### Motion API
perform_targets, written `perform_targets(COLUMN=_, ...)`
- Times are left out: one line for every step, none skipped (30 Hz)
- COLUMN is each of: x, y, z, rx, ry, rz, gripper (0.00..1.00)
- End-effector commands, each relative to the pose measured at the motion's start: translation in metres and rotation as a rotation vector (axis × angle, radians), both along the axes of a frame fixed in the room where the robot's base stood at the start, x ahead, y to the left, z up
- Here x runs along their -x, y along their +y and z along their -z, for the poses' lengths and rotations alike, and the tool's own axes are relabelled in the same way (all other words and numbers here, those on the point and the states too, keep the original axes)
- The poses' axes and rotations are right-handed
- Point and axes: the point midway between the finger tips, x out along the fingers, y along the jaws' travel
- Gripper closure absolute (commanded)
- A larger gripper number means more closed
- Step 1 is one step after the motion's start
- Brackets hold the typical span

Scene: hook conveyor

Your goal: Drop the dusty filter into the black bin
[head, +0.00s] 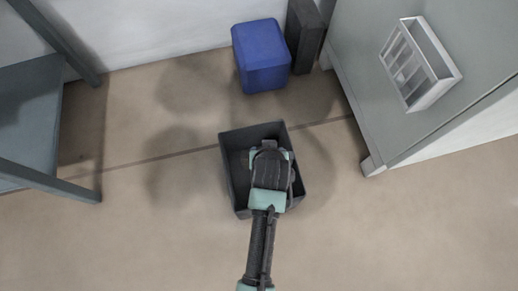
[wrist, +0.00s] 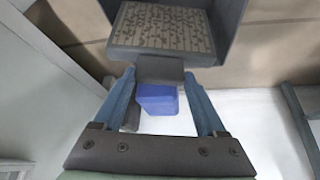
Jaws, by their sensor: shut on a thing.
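The black bin (head: 233,172) stands on the floor at the middle of the head view, open at the top. My gripper (head: 271,155) is over its opening and hides much of its inside. In the wrist view my gripper (wrist: 160,88) is shut on the grey grip block of the dusty filter (wrist: 165,28). The filter's pale face is speckled with dark dirt. Dark bin walls (wrist: 232,22) seem to show around it. The filter is mostly hidden by my gripper in the head view, and I cannot tell whether it is above the rim or partly inside.
A blue bin (head: 262,58) stands by the wall, beside a dark grey block (head: 304,38). A grey cabinet (head: 375,105) with a white slotted frame (head: 420,65) is at the right. A grey table (head: 30,110) is at the left. The floor around the black bin is clear.

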Motion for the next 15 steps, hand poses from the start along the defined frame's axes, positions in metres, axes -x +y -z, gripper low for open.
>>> perform_targets(x=-0.0003, y=-0.0002, z=0.0111, rx=0.001, ry=-0.002, rz=0.000, gripper=1.00)
perform_targets(x=-0.0003, y=-0.0003, z=0.0133, rx=0.001, ry=-0.002, rz=0.000, gripper=1.00)
perform_targets(x=-0.0002, y=-0.0003, z=0.0157, rx=0.001, ry=-0.001, rz=0.000, gripper=1.00)
perform_targets(x=-0.0002, y=-0.0003, z=0.0170, rx=0.001, ry=-0.001, rz=0.000, gripper=1.00)
perform_targets(x=-0.0001, y=-0.0003, z=0.0179, rx=0.001, ry=-0.001, rz=0.000, gripper=1.00)
perform_targets(x=-0.0001, y=-0.0003, z=0.0188, rx=0.001, ry=-0.001, rz=0.000, gripper=1.00)
perform_targets(x=-0.0001, y=-0.0003, z=0.0190, rx=0.001, ry=-0.001, rz=0.000, gripper=1.00)
perform_targets(x=0.0000, y=-0.0003, z=0.0189, rx=0.001, ry=-0.001, rz=0.000, gripper=1.00)
perform_targets(x=0.0000, y=-0.0002, z=0.0187, rx=0.000, ry=0.000, rz=0.000, gripper=1.00)
perform_targets(x=0.0000, y=-0.0002, z=0.0183, rx=0.000, ry=0.000, rz=0.000, gripper=1.00)
perform_targets(x=0.0000, y=-0.0002, z=0.0180, rx=0.000, ry=0.000, rz=0.000, gripper=1.00)
perform_targets(x=0.0001, y=-0.0002, z=0.0176, rx=0.000, ry=0.000, rz=0.000, gripper=1.00)
perform_targets(x=0.0000, y=-0.0002, z=0.0174, rx=0.000, ry=0.000, rz=0.000, gripper=1.00)
perform_targets(x=0.0000, y=-0.0002, z=0.0174, rx=0.000, ry=0.000, rz=0.000, gripper=1.00)
perform_targets(x=0.0000, y=-0.0002, z=0.0174, rx=0.000, ry=0.000, rz=0.000, gripper=1.00)
